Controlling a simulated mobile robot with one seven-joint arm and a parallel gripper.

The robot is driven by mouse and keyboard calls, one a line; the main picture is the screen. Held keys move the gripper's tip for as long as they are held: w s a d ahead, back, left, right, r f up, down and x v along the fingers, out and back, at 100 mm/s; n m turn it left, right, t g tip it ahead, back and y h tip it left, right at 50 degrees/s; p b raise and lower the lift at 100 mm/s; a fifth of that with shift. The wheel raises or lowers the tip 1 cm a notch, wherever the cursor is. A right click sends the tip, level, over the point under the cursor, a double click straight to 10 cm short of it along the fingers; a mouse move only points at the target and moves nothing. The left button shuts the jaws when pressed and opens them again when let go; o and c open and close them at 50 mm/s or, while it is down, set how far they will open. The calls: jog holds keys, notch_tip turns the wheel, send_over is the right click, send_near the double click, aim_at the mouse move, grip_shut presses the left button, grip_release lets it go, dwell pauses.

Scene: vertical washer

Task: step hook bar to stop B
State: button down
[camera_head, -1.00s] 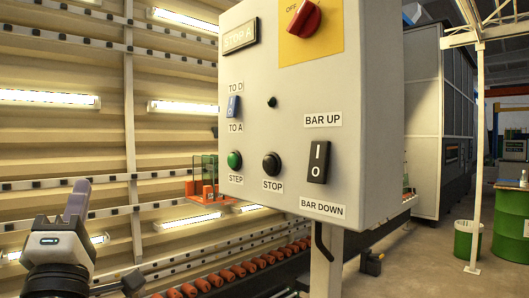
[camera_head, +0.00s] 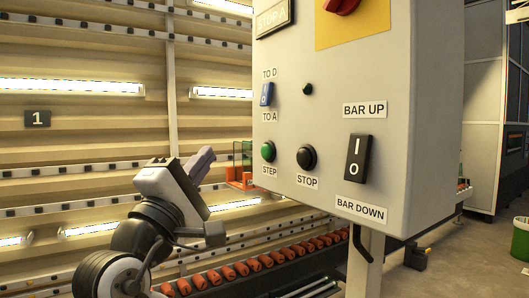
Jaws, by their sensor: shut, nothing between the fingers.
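The control box (camera_head: 400,110) fills the right middle of the view. On its face are the green STEP button (camera_head: 268,151), the black STOP button (camera_head: 306,158), the blue TO D / TO A switch (camera_head: 266,94) and the BAR UP / BAR DOWN rocker (camera_head: 357,158). The display (camera_head: 272,17) reads STOP A, partly cut by the top edge. My gripper (camera_head: 203,160) is left of the box, shut and empty, pointing up and right. It appears apart from the STEP button. The hook bar cannot be made out.
A red switch on a yellow plate (camera_head: 350,28) is at the top. A glass pane in an orange holder (camera_head: 240,172) stands behind the box's left edge. Orange rollers (camera_head: 265,262) run below. A black lever (camera_head: 360,243) hangs under the box. A green bin (camera_head: 520,240) stands right.

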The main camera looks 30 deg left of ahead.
send_near(262, 146)
jog(key=w+r, duration=0.1)
jog(key=w+a+r, duration=0.2)
jog(key=shift+w+r, duration=0.2)
jog(key=shift+w, duration=0.2)
jog(key=shift+w, duration=0.1)
dwell(1.7)
jog(key=shift+w+d, duration=0.15)
jog(key=shift+w, duration=0.1)
jog(key=shift+w+d, duration=0.2)
jog(key=shift+w, duration=0.35)
dwell(0.7)
dwell(0.3)
jog(key=shift+s+a, duration=0.3)
jog(key=shift+s, duration=0.6)
